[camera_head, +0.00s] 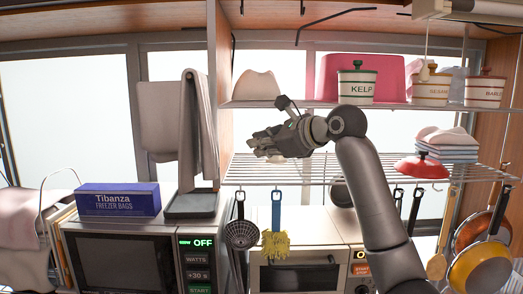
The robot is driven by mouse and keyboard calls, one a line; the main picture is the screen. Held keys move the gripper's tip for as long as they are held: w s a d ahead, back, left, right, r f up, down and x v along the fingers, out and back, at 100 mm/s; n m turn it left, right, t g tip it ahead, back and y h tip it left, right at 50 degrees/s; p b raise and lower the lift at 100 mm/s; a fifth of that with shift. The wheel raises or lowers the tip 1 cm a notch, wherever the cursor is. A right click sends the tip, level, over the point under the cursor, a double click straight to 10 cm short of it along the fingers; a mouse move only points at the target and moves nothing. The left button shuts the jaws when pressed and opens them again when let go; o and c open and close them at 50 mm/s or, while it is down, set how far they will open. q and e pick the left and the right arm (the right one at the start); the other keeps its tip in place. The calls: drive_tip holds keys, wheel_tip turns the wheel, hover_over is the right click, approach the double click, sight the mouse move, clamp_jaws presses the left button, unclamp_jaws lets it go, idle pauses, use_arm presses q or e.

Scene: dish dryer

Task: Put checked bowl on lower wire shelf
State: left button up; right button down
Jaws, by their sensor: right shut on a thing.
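The lower wire shelf (307,168) runs across the right half, below the upper shelf. My right arm rises from the bottom right, and my right gripper (262,143) points left in the gap between the shelves. It is shut on a pale thing, taken as the checked bowl (274,159), just above the left part of the wire shelf. The gripper hides most of the bowl. I cannot make out its checks or whether it touches the wires. My left gripper is not in view.
A red lid (418,168) and folded striped cloths (447,150) occupy the right end of the wire shelf. Canisters, including a KELP one (356,84), stand on the upper shelf. Utensils such as a skimmer (241,234) hang below. The shelf's left part looks clear.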

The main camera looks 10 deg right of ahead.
drive_tip(key=f, duration=0.1)
drive_tip(key=p, duration=0.1)
drive_tip(key=f, duration=0.1)
drive_tip(key=shift+w+a+f+p, duration=0.15)
drive_tip(key=shift+w+f+p, duration=0.1)
drive_tip(key=shift+f+p, duration=0.1)
drive_tip(key=shift+s+f, duration=0.1)
drive_tip(key=shift+f, duration=0.25)
drive_tip(key=c, duration=1.5)
unclamp_jaws()
drive_tip(key=shift+f, duration=0.15)
drive_tip(key=shift+o, duration=0.2)
